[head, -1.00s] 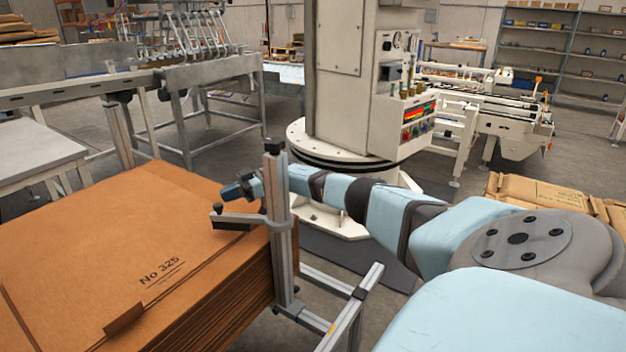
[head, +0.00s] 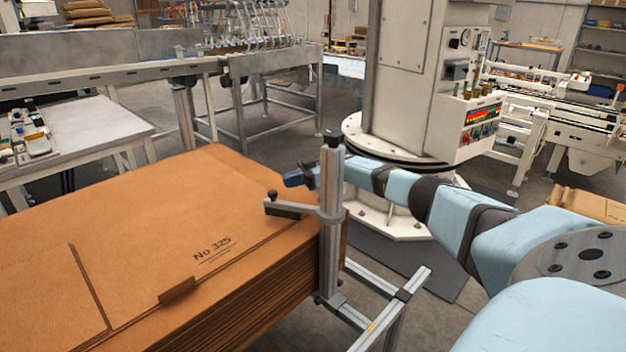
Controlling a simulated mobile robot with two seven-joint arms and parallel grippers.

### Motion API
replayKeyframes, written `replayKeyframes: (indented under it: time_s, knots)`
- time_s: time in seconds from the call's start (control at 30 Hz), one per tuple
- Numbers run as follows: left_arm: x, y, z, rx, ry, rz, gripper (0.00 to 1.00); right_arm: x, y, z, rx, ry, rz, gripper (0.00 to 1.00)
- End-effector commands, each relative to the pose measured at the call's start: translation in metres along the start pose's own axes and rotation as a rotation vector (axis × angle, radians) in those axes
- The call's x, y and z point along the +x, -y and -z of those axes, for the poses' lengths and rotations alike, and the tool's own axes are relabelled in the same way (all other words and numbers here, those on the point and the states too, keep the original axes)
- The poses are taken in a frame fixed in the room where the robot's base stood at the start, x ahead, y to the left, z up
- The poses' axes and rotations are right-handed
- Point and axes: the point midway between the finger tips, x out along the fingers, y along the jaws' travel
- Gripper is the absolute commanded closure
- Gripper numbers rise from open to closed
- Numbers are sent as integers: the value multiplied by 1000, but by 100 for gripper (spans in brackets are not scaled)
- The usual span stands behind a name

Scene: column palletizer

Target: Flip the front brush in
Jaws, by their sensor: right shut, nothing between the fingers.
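The front brush (head: 286,207) is a short dark bar with a knob on its end, on a grey arm clamped to an upright metal post (head: 330,230). It points left from the post, over the near right corner of the cardboard stack (head: 150,235). My right gripper (head: 292,179) is shut and empty, just behind the post and above the brush in the picture. The post hides part of my wrist. I cannot tell whether the gripper touches the post or brush. My left gripper is not in view.
The post stands on a low metal frame (head: 385,310) at the stack's right side. A white machine column (head: 415,80) with a control panel stands behind. A metal conveyor (head: 110,75) and a white table (head: 85,130) are at the left. Open floor lies between.

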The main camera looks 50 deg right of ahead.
Motion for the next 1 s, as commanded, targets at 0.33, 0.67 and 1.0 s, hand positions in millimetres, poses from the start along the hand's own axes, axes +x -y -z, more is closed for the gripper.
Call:
replayKeyframes:
  time_s: [0.33, 0.67, 1.0]
  knots:
    - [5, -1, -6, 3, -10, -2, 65, -79, -1, -2, -1, 1, -4, 100]
    - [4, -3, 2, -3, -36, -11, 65, -111, 0, -1, 0, 1, -1, 100]
    - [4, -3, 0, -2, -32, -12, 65, -111, 0, 0, 0, 1, 0, 100]
